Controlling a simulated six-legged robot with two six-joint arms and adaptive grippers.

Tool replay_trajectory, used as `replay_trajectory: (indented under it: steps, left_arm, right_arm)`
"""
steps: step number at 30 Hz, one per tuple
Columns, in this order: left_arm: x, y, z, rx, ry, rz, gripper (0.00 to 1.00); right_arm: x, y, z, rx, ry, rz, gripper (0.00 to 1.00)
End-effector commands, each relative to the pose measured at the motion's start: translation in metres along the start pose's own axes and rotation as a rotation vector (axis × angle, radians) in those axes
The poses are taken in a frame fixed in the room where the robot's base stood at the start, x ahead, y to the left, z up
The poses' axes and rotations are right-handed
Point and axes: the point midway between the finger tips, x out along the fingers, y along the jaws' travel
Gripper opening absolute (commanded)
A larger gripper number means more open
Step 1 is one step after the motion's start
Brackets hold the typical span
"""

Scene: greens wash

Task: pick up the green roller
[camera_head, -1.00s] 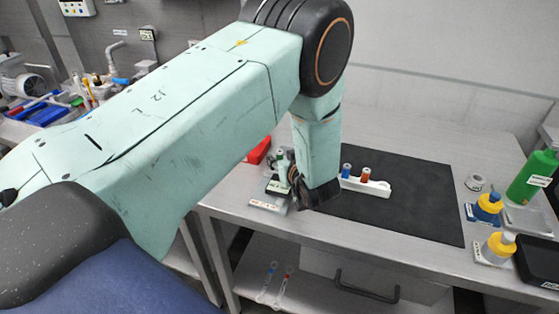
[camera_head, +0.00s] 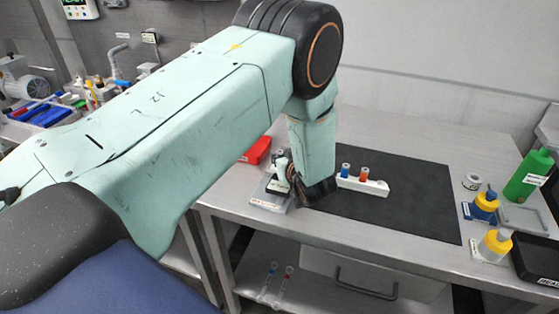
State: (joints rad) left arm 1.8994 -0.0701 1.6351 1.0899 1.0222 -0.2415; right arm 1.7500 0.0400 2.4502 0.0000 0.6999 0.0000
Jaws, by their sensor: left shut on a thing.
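My left gripper (camera_head: 296,184) is at the left end of the dark mat, partly hidden by my own wrist. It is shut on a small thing. The thing between the fingers is mostly hidden, and I cannot make out the green roller clearly. A white holder (camera_head: 374,186) lies on the mat just right of my left wrist. A blue roller (camera_head: 346,170) and an orange roller (camera_head: 364,174) stand in it. The holder's left end is hidden behind my wrist. My right gripper is not in view.
A small dark and pale device (camera_head: 281,162) stands on a labelled tray (camera_head: 268,201) beside my gripper, with a red box (camera_head: 257,150) behind. The dark mat (camera_head: 410,215) is largely clear.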

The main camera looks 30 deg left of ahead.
Motion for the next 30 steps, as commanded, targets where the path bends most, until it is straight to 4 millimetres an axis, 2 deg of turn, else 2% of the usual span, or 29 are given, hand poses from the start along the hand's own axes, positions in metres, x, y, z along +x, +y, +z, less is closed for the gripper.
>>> replay_trajectory:
  steps: [11, 24, 30]
  left_arm:
    - [-0.002, 0.001, -0.006, -0.002, 0.003, 0.002, 0.00]
    - [-0.032, 0.001, -0.078, -0.002, 0.003, 0.002, 0.00]
    - [-0.038, 0.000, -0.092, -0.001, 0.001, 0.000, 0.00]
  right_arm:
    - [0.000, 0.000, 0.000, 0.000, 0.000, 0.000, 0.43]
    - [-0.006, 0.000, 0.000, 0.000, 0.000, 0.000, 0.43]
    - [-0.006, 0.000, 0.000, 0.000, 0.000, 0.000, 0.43]
